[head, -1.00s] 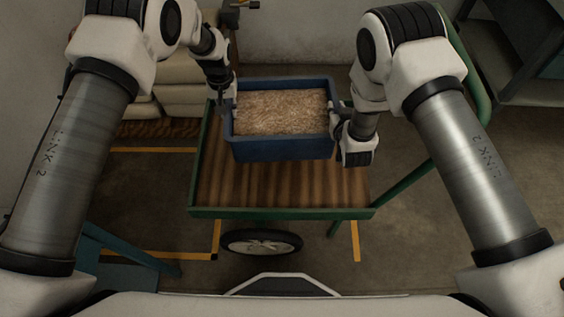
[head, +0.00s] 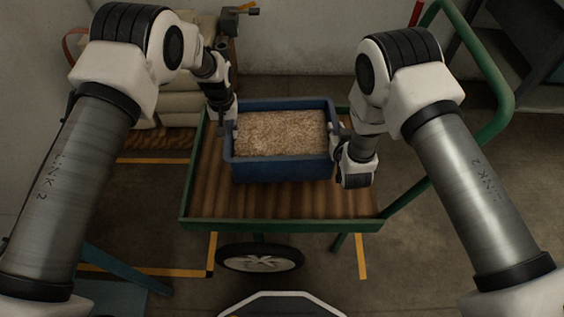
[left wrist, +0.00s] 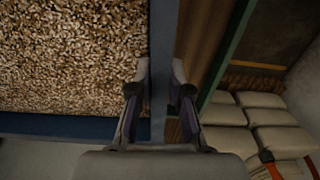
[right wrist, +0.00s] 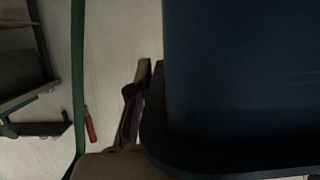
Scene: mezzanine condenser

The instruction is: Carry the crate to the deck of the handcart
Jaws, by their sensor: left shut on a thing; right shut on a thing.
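The blue crate (head: 283,170), full of pale brown pellets or chips, is above or on the brown wooden deck (head: 300,204) of the green-railed handcart. I cannot tell whether its bottom touches the deck. My left gripper (head: 231,126) is shut on the crate's left wall; the left wrist view shows that wall (left wrist: 163,40) between the fingers (left wrist: 160,88). My right gripper (head: 338,139) is at the crate's right wall and shut on it. In the right wrist view one finger (right wrist: 140,98) shows beside the crate (right wrist: 240,80), which hides the rest of the grip.
The cart's green handle (head: 490,75) rises at the right. Stacked pale sacks (head: 165,107) stand behind left, near a vice-like fitting (head: 238,12). A dark shelf (head: 530,45) is at the back right. Bare deck lies in front of the crate.

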